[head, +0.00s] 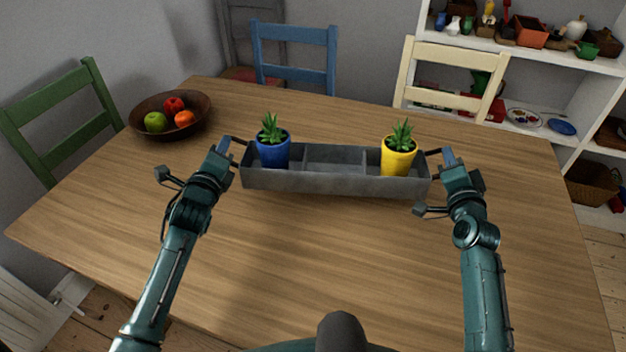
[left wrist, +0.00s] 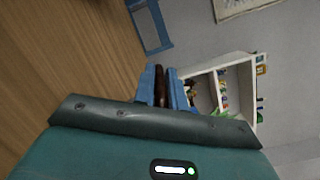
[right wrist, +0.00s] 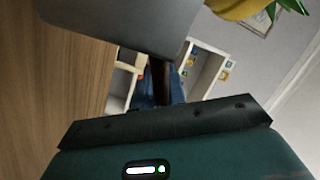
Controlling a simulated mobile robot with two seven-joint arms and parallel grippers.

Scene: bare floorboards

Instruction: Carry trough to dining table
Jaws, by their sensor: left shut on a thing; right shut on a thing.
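The grey metal trough (head: 335,184) is over the far middle of the wooden dining table (head: 320,255), level; I cannot tell whether its base touches the wood. A blue pot (head: 273,152) with a plant stands upright in its left compartment, a yellow pot (head: 398,160) with a plant in its right one. The middle compartment is empty. My left gripper (head: 226,146) is shut on the trough's left handle, a dark bar between the fingers in the left wrist view (left wrist: 160,88). My right gripper (head: 444,158) is shut on the right handle, also dark in the right wrist view (right wrist: 160,80).
A brown bowl (head: 142,108) of fruit stands at the table's far left. Green (head: 62,120), blue (head: 293,60) and cream (head: 455,62) chairs surround the table. A white shelf (head: 545,60) with many items is at the back right. The table's front is clear.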

